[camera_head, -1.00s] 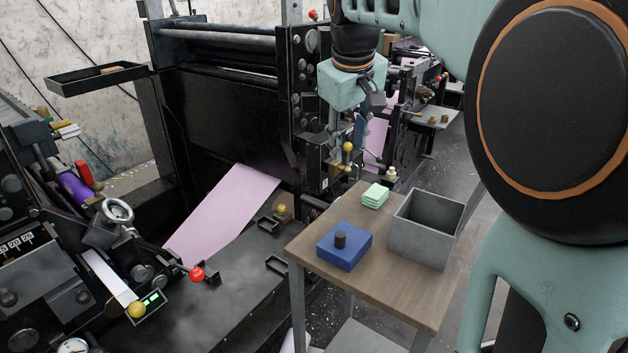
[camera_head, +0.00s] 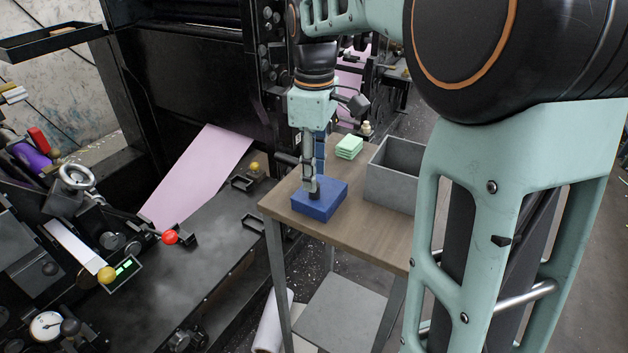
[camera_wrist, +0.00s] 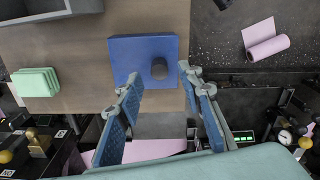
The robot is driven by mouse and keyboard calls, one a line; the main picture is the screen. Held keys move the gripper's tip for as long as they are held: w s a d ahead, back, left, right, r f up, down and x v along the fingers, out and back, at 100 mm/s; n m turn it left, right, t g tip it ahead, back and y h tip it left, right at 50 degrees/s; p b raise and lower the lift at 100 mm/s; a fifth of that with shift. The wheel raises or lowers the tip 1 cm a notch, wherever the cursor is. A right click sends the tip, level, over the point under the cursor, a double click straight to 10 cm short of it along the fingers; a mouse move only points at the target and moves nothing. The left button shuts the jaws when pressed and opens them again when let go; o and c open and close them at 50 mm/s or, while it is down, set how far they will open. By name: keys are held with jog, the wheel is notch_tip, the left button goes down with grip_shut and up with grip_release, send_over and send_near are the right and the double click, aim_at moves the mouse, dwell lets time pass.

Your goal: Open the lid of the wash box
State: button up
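A blue box (camera_head: 328,206) with a short dark round knob (camera_head: 314,194) on top sits on a small wooden-topped table. In the wrist view the blue box (camera_wrist: 133,62) lies ahead of my gripper, and the knob (camera_wrist: 159,69) shows between the two fingertips. My gripper (camera_head: 312,183) points down over the box, with its tips close to the knob in the head view. Its blue-padded fingers (camera_wrist: 162,80) are spread apart with nothing held. I cannot tell whether a fingertip touches the knob. No lid seam is clear on the blue box.
A grey open-topped box (camera_head: 393,170) stands on the table (camera_head: 375,225) to the right. Green pads (camera_head: 349,147) are stacked behind the blue box. A dark press with a pink sheet (camera_head: 197,172) is at the left. A pink roll (camera_wrist: 267,46) lies on the floor.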

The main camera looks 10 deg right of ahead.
jog(key=shift+f, duration=1.2)
grip_shut()
